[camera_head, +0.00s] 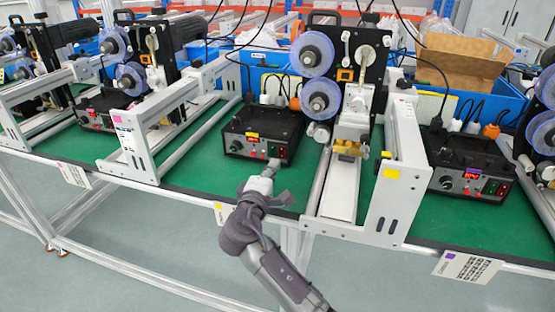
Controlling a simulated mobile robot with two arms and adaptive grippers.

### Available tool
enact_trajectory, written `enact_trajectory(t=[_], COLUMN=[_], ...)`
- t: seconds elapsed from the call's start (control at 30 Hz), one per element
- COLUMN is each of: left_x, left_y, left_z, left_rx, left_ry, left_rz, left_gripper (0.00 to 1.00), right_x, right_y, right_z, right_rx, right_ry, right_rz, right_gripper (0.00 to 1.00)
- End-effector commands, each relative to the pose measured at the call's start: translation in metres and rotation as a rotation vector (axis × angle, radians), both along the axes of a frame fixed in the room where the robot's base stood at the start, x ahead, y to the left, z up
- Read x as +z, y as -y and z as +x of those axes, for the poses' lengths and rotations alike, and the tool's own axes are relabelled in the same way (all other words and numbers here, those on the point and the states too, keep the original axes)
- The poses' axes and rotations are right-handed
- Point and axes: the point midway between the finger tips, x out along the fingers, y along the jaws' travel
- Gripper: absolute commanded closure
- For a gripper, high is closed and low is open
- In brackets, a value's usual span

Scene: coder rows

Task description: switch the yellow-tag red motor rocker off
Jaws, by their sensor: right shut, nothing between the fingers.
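The black control box (240,122) with a yellow tag (252,135) sits on the green bench top in the middle. Its front panel has a dark knob on the left and a small red rocker (282,152) near its right end. The rocker is too small to tell which way it is tilted. My right gripper (273,164) is shut and empty, with its fingertips just in front of the lower right of the panel, slightly left of and below the rocker. I cannot tell whether it touches the panel. My left gripper is not in view.
Similar black boxes stand left (100,110) and right (465,160), the right one with a purple tag. White frame rails (400,190) and a reel machine with blue-purple spools (318,54) stand right of the middle box. Blue bins (262,68) line the back. Green bench top is clear before the box.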

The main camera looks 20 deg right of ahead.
Motion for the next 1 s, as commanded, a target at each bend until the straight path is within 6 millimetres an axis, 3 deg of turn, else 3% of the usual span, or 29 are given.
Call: enact_trajectory(t=[0.3,0.77,1.0], left_x=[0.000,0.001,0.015], left_y=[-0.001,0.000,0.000], left_z=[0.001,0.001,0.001], left_rx=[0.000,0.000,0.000], left_ry=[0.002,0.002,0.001], left_rz=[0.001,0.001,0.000], left_gripper=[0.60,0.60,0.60], right_x=[0.000,0.000,0.015], right_y=[-0.014,-0.014,-0.014], right_z=[-0.020,-0.020,-0.020], right_rx=[0.000,0.001,0.001], right_ry=[-0.001,-0.001,-0.001], right_rz=[0.000,0.000,0.000], right_gripper=[1.00,1.00,1.00])
